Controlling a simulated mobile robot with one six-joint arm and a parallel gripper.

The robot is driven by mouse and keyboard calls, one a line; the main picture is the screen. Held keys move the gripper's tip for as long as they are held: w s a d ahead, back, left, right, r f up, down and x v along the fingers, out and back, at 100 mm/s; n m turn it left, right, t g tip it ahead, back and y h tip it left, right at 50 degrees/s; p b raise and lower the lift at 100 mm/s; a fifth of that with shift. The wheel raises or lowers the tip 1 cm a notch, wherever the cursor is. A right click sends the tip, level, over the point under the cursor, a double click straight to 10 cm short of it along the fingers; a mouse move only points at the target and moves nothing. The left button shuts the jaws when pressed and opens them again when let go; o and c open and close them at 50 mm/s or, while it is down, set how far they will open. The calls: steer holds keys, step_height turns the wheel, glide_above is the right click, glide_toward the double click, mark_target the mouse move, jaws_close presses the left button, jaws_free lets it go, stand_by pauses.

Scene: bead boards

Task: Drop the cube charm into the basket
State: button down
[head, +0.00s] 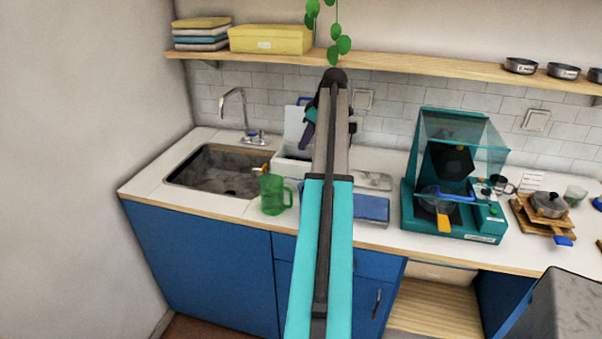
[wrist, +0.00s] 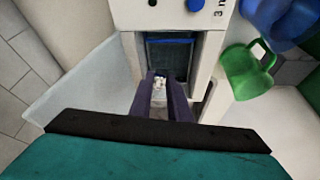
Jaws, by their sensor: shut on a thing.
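My gripper (wrist: 160,88) shows in the wrist view with its two dark purple fingers close together, shut on a small pale thing (wrist: 159,82). That thing looks whitish with dark specks; it may be the cube charm, but it is too small to tell its shape. The fingertips are in front of or over a white box (wrist: 212,48) with a dark blue-framed recess (wrist: 168,55); I cannot tell how deep they reach. In the head view my gripper (head: 307,132) is above the counter by the back wall, partly hidden by my arm. I cannot make out a basket for certain.
A green mug (head: 272,195) stands on the counter between the sink (head: 215,170) and my arm; it also shows in the wrist view (wrist: 246,74). A teal machine (head: 455,222) with a clear hood stands to the right. A shelf (head: 420,70) runs above.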

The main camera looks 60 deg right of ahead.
steer(key=shift+f+b, duration=0.3)
steer(key=shift+f, duration=0.6)
steer(key=c, duration=1.6)
jaws_free()
steer(key=shift+r, duration=0.1)
steer(key=b+v, duration=0.2)
steer(key=v, duration=1.1)
steer(key=shift+s+a+r, duration=0.1)
steer(key=shift+s+r, duration=0.1)
steer(key=shift+r, duration=0.15)
